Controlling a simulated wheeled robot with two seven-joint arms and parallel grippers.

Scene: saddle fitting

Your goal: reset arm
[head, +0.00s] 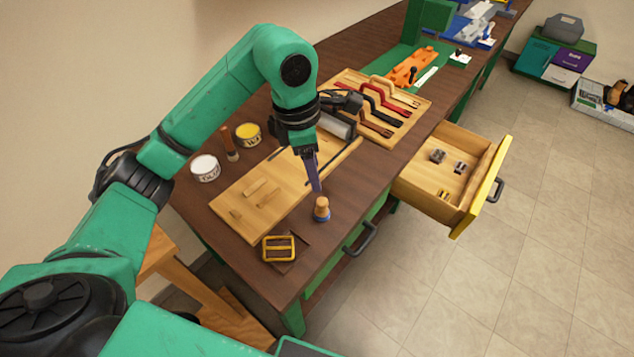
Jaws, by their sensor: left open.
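My left arm (215,98) reaches in from the left over the workbench (345,215). My left gripper (316,184) points down, with its purplish fingers seen nearly edge-on. It is open, with nothing visible between the fingers. The fingertips are just above and behind a small wooden-handled tool with a blue base (321,209), which stands upright on the bench. Whether they touch it is hard to tell. A yellow buckle (279,248) lies on a brown leather piece near the front corner. My right gripper is not in view.
A wooden board (235,208) with small blocks lies under my arm. A white tin (205,168) and a yellow-topped tin (248,134) stand behind it. A tray of straps (413,97) lies farther back. An open yellow-fronted drawer (484,190) with several small metal parts juts right.

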